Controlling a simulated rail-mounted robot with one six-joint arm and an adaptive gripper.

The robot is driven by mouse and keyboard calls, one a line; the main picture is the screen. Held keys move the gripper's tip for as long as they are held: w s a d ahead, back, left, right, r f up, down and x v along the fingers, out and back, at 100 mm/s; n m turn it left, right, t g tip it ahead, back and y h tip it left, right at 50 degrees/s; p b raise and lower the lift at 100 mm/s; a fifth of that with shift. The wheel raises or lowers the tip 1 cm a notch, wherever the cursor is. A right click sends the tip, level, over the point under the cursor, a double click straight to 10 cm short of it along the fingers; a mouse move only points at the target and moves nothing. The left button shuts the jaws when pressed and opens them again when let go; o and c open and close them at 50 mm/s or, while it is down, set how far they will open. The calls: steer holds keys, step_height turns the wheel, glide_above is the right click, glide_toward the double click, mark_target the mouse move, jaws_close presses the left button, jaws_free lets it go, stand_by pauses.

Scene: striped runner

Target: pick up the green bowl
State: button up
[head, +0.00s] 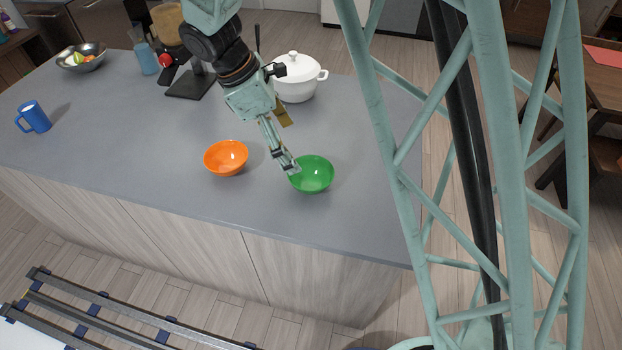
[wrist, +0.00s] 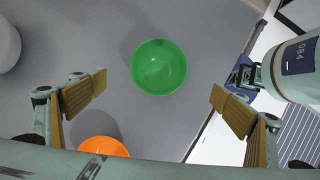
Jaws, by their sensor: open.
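The green bowl (head: 316,176) stands upright on the grey counter in the head view, near its front right part. It looks empty, and it shows in the wrist view (wrist: 159,67) at the upper middle. My gripper (head: 290,169) is at the bowl's left rim in the head view; I cannot tell whether it touches. In the wrist view my gripper (wrist: 158,102) is open, with its two padded fingers wide apart and nothing between them. The bowl lies beyond the fingertips there.
An orange bowl (head: 226,159) stands just left of the green one, and also in the wrist view (wrist: 104,146). A white pot (head: 296,82) and a coffee maker (head: 188,80) stand behind. A blue mug (head: 34,117) and a fruit bowl (head: 82,58) are far left. The counter (head: 130,150) is clear at left.

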glide_toward(318, 183)
steer(key=shift+s+a+r+b, duration=0.1)
steer(key=shift+a+r+b, duration=0.25)
steer(key=shift+r, duration=0.05)
stand_by(0.4)
steer(key=shift+b+x, duration=0.3)
steer(key=shift+x, duration=2.25)
steer(key=shift+d, duration=0.1)
steer(key=shift+c, duration=0.2)
steer(key=c, duration=1.1)
